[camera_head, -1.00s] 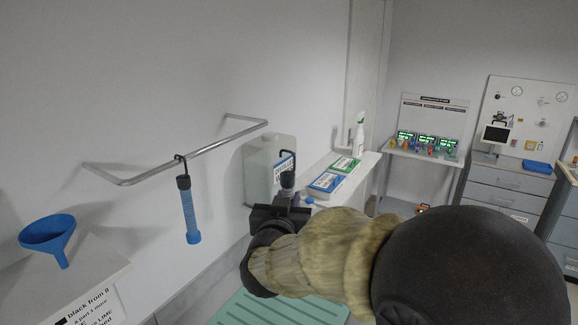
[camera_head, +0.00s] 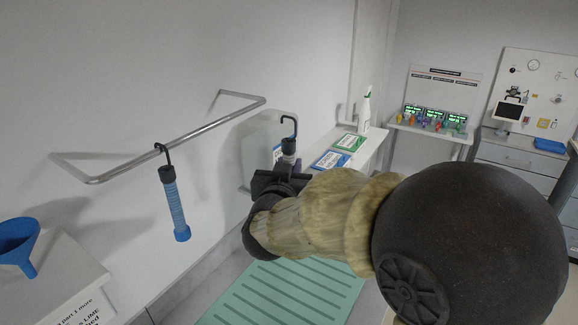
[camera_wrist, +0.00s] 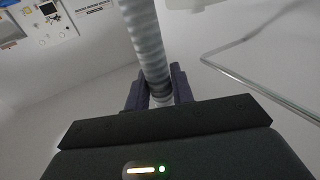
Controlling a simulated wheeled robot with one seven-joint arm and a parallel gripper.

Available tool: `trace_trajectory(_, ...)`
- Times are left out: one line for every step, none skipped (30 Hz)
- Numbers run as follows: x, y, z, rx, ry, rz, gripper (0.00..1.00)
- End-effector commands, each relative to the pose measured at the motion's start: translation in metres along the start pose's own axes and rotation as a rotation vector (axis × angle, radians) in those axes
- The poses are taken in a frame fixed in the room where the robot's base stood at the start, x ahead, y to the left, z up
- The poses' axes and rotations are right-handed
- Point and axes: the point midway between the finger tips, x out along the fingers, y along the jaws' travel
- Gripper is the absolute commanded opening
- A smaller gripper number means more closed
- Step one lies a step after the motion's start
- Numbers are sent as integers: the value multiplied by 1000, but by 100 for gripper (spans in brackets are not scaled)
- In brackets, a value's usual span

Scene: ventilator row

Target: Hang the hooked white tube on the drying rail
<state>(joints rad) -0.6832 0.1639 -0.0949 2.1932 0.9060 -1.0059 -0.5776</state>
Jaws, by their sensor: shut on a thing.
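The drying rail (camera_head: 205,131) is a grey metal bar on the wall at left in the head view; part of it shows at right in the wrist view (camera_wrist: 262,88). My gripper (camera_wrist: 158,88) is shut on the white ribbed tube (camera_wrist: 147,40). In the head view the tube's black hook (camera_head: 294,124) and dark cap stand up above my gripper (camera_head: 284,172), to the right of the rail and apart from it. My gripper and arm hide most of the tube there.
A blue tube (camera_head: 175,208) hangs by its black hook from the rail's near part. A pale jug (camera_head: 258,150) stands behind my gripper. A blue funnel (camera_head: 16,240) sits at lower left. A green mat (camera_head: 270,295) lies below. The rail's far part is bare.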

Motion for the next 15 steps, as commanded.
trace_trajectory(0,-1,0,0,0,0,0)
trace_trajectory(1,-2,0,0,1,0,0)
trace_trajectory(1,-3,-1,0,1,0,0)
trace_trajectory(2,-4,-1,0,1,-1,0)
trace_trajectory(2,-5,-1,0,1,-1,0)
trace_trajectory(3,-7,-1,0,1,-1,0)
trace_trajectory(4,-9,-1,0,1,-1,0)
trace_trajectory(4,-10,-1,0,0,-1,0)
trace_trajectory(5,-12,-1,0,0,0,0)
trace_trajectory(6,-14,-1,0,0,0,0)
trace_trajectory(7,-16,-1,0,0,1,0)
trace_trajectory(8,-18,-1,0,0,1,0)
trace_trajectory(9,-19,-1,0,0,1,0)
trace_trajectory(10,-21,-1,0,0,2,0)
trace_trajectory(11,-23,-1,0,0,2,0)
